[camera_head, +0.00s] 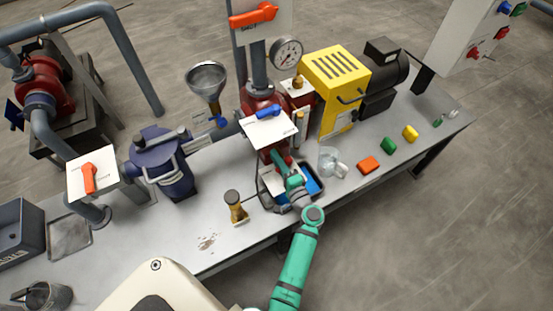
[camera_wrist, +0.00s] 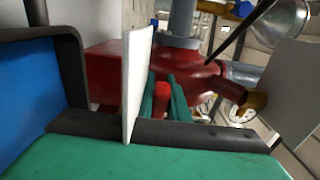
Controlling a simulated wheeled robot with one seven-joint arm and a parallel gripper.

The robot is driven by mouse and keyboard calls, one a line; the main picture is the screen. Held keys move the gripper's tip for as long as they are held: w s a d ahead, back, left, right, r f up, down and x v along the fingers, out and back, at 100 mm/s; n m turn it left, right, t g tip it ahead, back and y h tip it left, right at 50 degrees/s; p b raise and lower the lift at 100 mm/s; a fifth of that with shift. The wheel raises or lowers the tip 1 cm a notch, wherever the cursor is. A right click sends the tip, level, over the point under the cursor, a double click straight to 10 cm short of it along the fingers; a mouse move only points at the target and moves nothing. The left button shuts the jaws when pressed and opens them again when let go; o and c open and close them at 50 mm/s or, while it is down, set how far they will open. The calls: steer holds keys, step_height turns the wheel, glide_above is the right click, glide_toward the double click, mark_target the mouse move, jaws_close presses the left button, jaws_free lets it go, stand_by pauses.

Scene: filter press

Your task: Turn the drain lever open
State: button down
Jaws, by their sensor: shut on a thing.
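My gripper (camera_wrist: 164,98) shows in the wrist view with two green fingers closed around a short red bar, which looks like the drain lever (camera_wrist: 161,97). The bar lies in front of a red housing (camera_wrist: 105,70), and its far end is hidden. A thin white plate (camera_wrist: 136,85) stands edge-on just left of the fingers. In the head view my green arm reaches over the dark tray (camera_head: 263,200) to the red housing (camera_head: 258,98), below a white plate (camera_head: 268,131) with a blue lever (camera_head: 268,112). The fingertips are hard to make out there.
A glass mug (camera_head: 330,163) and an orange block (camera_head: 369,165) stand right of the tray. A brass-coloured stamp-like object (camera_head: 236,206) stands left of it. A yellow machine (camera_head: 336,78) and a funnel (camera_head: 207,80) stand behind. The bench's front right is clear.

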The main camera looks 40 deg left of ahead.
steer(key=shift+w+a+m+t+h, duration=0.15)
steer(key=shift+m+t+h, duration=0.25)
steer(key=shift+m+t, duration=0.25)
steer(key=shift+w+a+m+t+h, duration=0.15)
steer(key=shift+m+t+h, duration=0.3)
steer(key=shift+t, duration=0.4)
steer(key=shift+w+m+t+h, duration=0.25)
steer(key=shift+m+t+h, duration=0.25)
steer(key=shift+t, duration=0.1)
steer(key=shift+w+m+t+h, duration=0.2)
steer(key=shift+m+t+h, duration=0.3)
steer(key=shift+t, duration=0.1)
steer(key=c, duration=1.7)
jaws_free()
